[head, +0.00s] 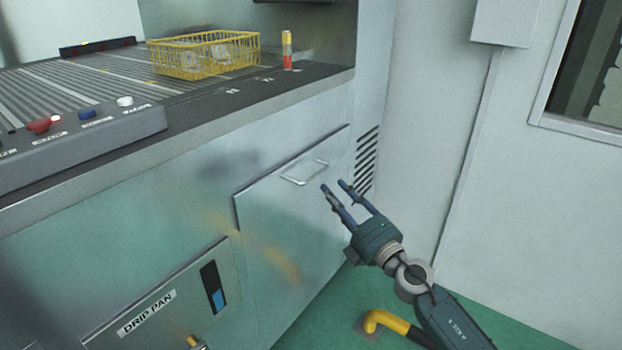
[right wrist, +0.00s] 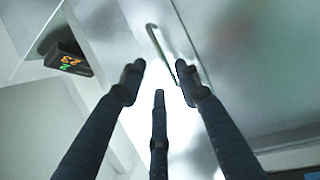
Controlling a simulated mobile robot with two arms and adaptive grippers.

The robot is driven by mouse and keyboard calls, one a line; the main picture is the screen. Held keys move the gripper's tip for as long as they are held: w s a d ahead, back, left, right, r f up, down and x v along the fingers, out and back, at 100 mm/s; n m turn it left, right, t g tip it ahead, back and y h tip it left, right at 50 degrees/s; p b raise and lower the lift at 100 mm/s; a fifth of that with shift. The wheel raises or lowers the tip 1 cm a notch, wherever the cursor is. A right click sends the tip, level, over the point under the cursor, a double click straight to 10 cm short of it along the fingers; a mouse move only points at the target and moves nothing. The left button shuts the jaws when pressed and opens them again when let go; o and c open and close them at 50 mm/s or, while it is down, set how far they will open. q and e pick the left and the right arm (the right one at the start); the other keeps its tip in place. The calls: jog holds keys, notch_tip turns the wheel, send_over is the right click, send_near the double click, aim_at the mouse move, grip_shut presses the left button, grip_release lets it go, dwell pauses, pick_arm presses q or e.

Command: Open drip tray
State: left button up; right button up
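A metal front panel (head: 280,225) with a wire pull handle (head: 304,172) near its top is set in the machine's side, and looks shut. Left of it, a lower panel (head: 185,285) carries a "DRIP PAN" label (head: 147,313), a dark gauge with a blue lower part, and a brass fitting. My right gripper (head: 337,187) is just right of the handle, fingers spread and empty. In the right wrist view the handle (right wrist: 158,42) lies beyond the open fingertips (right wrist: 160,78); I see no contact. My left gripper is not in view.
A yellow wire basket (head: 204,54) with castings stands on the slatted machine top. A red and amber lamp (head: 287,50) is beside it. A button console (head: 80,140) is at left. A yellow pipe (head: 385,320) rises from the green floor below my right arm.

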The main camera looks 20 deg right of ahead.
aim_at(317, 173)
jog(key=x, duration=0.5)
jog(key=shift+w, duration=0.15)
jog(key=b+x, duration=0.1)
jog(key=x, duration=0.2)
jog(key=shift+w, duration=0.1)
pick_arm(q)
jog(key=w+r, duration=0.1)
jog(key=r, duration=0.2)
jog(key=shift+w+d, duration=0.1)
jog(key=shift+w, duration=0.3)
pick_arm(e)
jog(key=shift+w+a, duration=0.2)
jog(key=shift+w, duration=0.15)
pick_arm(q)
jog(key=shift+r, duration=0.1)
pick_arm(e)
jog(key=shift+c, duration=0.2)
grip_shut()
